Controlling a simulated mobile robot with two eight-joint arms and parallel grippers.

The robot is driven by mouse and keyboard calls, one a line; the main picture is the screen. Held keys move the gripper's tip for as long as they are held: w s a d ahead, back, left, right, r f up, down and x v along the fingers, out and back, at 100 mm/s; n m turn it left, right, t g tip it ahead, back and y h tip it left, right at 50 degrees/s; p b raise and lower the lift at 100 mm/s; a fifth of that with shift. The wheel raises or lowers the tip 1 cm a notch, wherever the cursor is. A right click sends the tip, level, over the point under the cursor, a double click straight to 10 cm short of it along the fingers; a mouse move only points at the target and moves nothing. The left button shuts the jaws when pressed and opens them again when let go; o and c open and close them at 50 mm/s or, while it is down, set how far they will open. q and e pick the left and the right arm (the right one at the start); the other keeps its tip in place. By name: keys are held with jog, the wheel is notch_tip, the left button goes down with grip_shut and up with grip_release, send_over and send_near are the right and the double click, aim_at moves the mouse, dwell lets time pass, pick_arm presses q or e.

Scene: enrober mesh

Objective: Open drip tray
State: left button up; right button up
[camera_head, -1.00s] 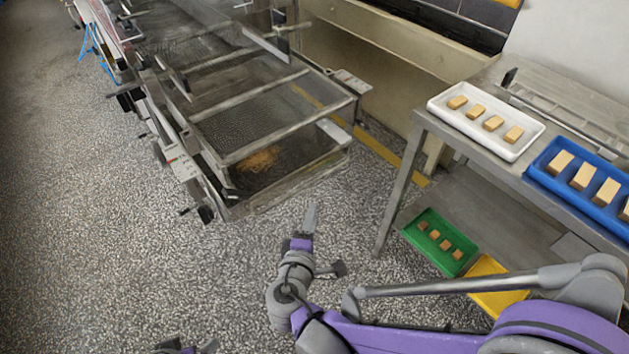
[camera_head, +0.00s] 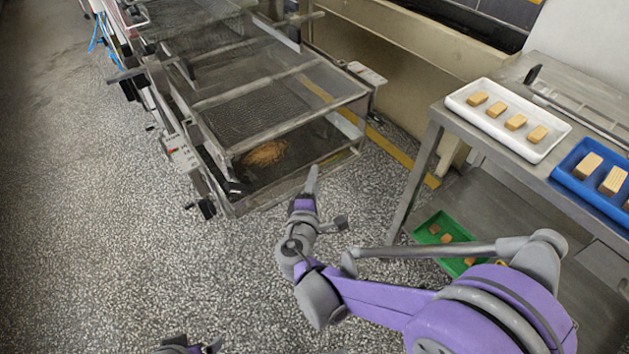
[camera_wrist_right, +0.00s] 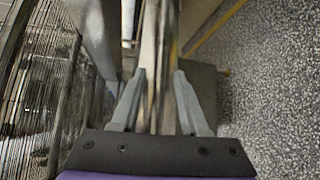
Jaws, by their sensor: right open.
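The drip tray (camera_head: 268,196) is a shallow metal tray low under the wire mesh belt (camera_head: 255,112) of the machine. A brown crumbly patch (camera_head: 264,153) lies in it. My right gripper (camera_head: 312,178) is at the tray's front edge in the head view. In the right wrist view, its two grey fingers (camera_wrist_right: 160,82) are open, with a long metal edge running between them. I cannot tell whether they touch it. A small part of what looks like my left gripper (camera_head: 186,347) shows at the bottom edge of the head view; its fingers are not clear.
A steel table (camera_head: 432,150) stands at the right with a white tray (camera_head: 553,142) and a blue tray (camera_head: 569,177) of biscuit blocks. A green tray (camera_head: 425,237) lies on its lower shelf. The speckled floor left and in front of the machine is clear.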

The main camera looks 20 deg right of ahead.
jog(key=shift+w, duration=0.1)
grip_shut()
dwell(1.4)
